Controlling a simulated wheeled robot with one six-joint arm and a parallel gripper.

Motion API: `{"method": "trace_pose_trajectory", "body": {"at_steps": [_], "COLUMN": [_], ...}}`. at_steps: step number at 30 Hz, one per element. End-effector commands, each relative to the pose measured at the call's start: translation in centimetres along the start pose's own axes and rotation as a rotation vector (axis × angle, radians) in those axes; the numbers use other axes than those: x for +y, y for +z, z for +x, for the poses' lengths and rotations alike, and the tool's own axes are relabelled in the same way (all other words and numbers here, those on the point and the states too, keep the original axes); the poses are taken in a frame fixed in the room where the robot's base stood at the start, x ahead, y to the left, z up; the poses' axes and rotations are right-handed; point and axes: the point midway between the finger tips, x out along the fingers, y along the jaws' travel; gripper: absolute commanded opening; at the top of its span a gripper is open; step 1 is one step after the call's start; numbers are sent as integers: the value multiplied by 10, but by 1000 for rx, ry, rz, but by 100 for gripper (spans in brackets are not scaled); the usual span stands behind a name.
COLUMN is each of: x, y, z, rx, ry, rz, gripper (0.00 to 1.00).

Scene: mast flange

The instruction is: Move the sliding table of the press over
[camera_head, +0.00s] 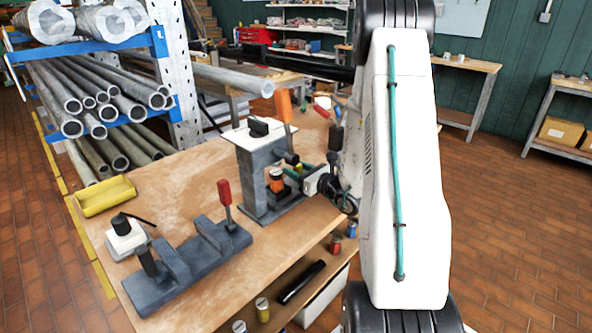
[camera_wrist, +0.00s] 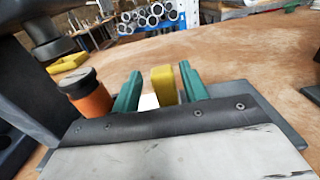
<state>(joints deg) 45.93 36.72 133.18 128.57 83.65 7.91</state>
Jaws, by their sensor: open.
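The press (camera_head: 256,178) is a dark grey frame with a white top plate, standing on the workbench. An orange cylinder with a black cap (camera_head: 276,182) stands inside it; it also shows at left in the wrist view (camera_wrist: 88,98). My gripper (camera_head: 301,171) is at the right side of the press. In the wrist view its green fingers (camera_wrist: 160,70) are open, one on each side of a yellow upright piece (camera_wrist: 164,86). I cannot tell whether they touch it. The sliding table is mostly hidden by my gripper's body; a small white patch (camera_wrist: 149,102) shows behind the fingers.
On the wooden workbench (camera_head: 170,190) are a grey fixture with a red handle (camera_head: 225,195) at front left and a yellow tray (camera_head: 105,195). A rack of pipes (camera_head: 95,105) stands behind at left. Cans sit on the shelf below. Brick floor lies open at right.

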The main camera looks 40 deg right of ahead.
Motion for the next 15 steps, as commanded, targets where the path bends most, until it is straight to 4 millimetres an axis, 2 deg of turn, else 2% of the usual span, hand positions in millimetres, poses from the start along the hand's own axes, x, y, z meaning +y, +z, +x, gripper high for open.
{"method": "trace_pose_trajectory", "body": {"at_steps": [5, 12, 15], "x": [-1, 0, 1], "y": [0, 0, 0], "z": [-21, -61, -71], "rx": [2, 1, 0], "ry": [-4, -2, 1], "rz": [2, 2, 0], "gripper": [44, 44, 44]}}
